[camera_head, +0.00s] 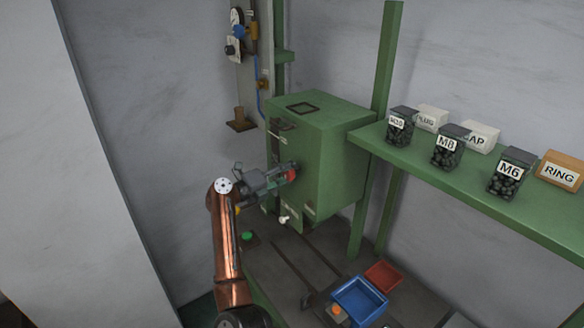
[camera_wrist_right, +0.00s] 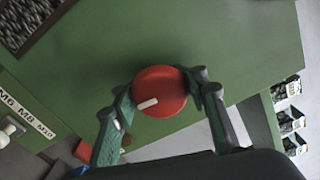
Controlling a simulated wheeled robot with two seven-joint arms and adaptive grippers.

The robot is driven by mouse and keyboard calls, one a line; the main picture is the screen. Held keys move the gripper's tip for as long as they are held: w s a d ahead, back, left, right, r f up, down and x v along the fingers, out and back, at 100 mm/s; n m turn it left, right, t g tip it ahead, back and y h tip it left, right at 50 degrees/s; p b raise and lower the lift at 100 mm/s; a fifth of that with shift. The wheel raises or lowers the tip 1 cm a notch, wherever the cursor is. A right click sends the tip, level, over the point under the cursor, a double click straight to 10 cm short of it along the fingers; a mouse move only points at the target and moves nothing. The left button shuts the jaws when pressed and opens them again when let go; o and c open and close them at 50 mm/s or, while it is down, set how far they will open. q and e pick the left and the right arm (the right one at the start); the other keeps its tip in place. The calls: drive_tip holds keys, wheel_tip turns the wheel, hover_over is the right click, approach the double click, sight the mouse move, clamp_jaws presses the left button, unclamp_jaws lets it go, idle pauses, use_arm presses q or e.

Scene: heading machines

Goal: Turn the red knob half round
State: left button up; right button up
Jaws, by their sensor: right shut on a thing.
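The red knob (camera_head: 291,175) is on the front face of the green box (camera_head: 338,157). In the right wrist view the knob (camera_wrist_right: 160,91) is round, with a white pointer mark that lies nearly sideways, tilted a little. My right gripper (camera_head: 288,173) is at the knob, its two fingers on either side of it and shut on it. In the wrist view the right gripper (camera_wrist_right: 160,95) partly covers the knob's sides. My left gripper is not in view.
Beside the knob is a label strip reading M6, M8, M10 (camera_wrist_right: 25,113) with a white lever (camera_wrist_right: 10,130). A green shelf (camera_head: 470,190) holds labelled bins at right. A blue tray (camera_head: 360,300) and a red tray (camera_head: 383,276) stand below.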

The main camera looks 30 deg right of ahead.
drive_tip(key=shift+n, duration=0.5)
drive_tip(key=o, duration=1.4)
drive_tip(key=shift+c, duration=0.2)
drive_tip(key=shift+a, duration=0.25)
drive_tip(key=a, duration=1.1)
drive_tip(key=shift+s+a, duration=0.3)
drive_tip(key=shift+s, duration=0.15)
